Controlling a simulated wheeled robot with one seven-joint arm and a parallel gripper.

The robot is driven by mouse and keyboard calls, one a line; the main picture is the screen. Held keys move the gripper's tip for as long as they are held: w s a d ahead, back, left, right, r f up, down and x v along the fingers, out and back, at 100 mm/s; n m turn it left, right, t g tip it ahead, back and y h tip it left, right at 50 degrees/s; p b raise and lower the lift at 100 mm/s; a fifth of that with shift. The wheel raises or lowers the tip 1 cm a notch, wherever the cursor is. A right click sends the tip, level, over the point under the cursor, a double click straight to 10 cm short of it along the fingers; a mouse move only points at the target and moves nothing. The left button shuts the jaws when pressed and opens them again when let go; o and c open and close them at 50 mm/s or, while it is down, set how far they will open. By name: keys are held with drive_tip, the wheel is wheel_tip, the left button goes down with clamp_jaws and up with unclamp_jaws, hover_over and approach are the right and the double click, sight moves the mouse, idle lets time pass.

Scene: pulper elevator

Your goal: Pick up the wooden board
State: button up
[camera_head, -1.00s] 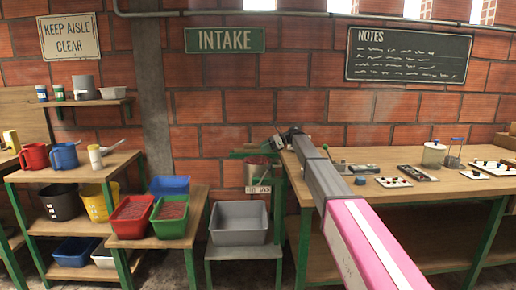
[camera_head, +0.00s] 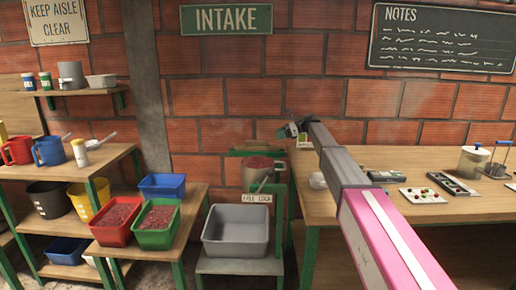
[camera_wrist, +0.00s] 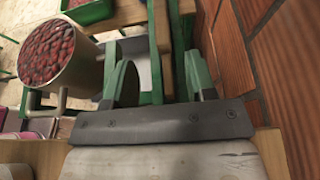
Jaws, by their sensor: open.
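My gripper (camera_head: 287,131) is at the far end of my arm, near the brick wall and above the green frame. In the wrist view my gripper (camera_wrist: 158,82) is open, its two green fingers apart with nothing visibly clamped between them. A narrow brown wooden piece (camera_wrist: 160,40) shows beyond and between the fingers; it may be the wooden board's edge. In the head view a small brown wooden panel (camera_head: 269,130) stands behind the metal pot, just left of my gripper; it seems to be the board, but I cannot be sure.
The metal pot of red cherries (camera_head: 258,172) also shows left of the fingers in the wrist view (camera_wrist: 62,62). A grey bin (camera_head: 236,230) stands below it. A workbench (camera_head: 360,205) is at right. The brick wall is close at right in the wrist view.

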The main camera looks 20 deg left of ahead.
sight(257, 147)
drive_tip(key=x, duration=0.9)
drive_tip(key=shift+w+a, duration=0.1)
clamp_jaws()
